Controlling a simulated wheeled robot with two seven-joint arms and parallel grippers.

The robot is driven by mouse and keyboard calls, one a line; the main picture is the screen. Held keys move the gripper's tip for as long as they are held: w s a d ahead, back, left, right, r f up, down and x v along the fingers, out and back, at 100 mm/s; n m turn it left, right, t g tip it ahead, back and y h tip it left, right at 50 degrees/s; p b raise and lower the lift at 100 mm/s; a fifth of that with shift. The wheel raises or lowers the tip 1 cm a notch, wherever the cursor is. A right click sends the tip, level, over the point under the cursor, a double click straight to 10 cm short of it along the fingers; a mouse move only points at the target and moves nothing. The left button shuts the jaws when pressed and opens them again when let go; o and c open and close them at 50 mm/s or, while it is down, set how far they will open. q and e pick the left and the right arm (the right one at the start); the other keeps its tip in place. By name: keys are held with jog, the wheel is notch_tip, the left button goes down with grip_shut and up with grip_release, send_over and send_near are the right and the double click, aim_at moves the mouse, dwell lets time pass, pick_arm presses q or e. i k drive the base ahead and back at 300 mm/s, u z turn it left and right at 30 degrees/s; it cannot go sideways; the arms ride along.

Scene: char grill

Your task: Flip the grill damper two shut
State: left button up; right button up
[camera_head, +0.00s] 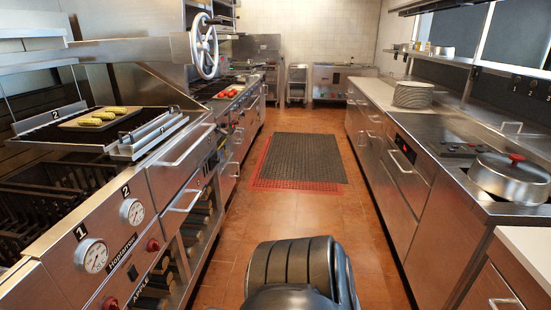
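The char grill (75,215) stands along the left side. Its front panel carries the numbers 1 and 2, each above a round gauge; the gauge under 2 (132,212) is the farther one. A tilted metal flap with a bar handle (150,135) lies at the right edge of the grill top, near a small 2 mark. I cannot tell for sure whether this flap is damper two or how far it is shut.
A board with yellow corn (97,119) lies on the grill top. A large handwheel (204,46) hangs above. The aisle floor is free, with a dark mat (302,158) farther along.

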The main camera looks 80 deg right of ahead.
aim_at(214, 160)
jog(key=z, duration=2.35)
jog(key=i, duration=2.55)
jog(key=u, duration=0.85)
jog(key=i, duration=0.55)
jog(key=u, duration=0.25)
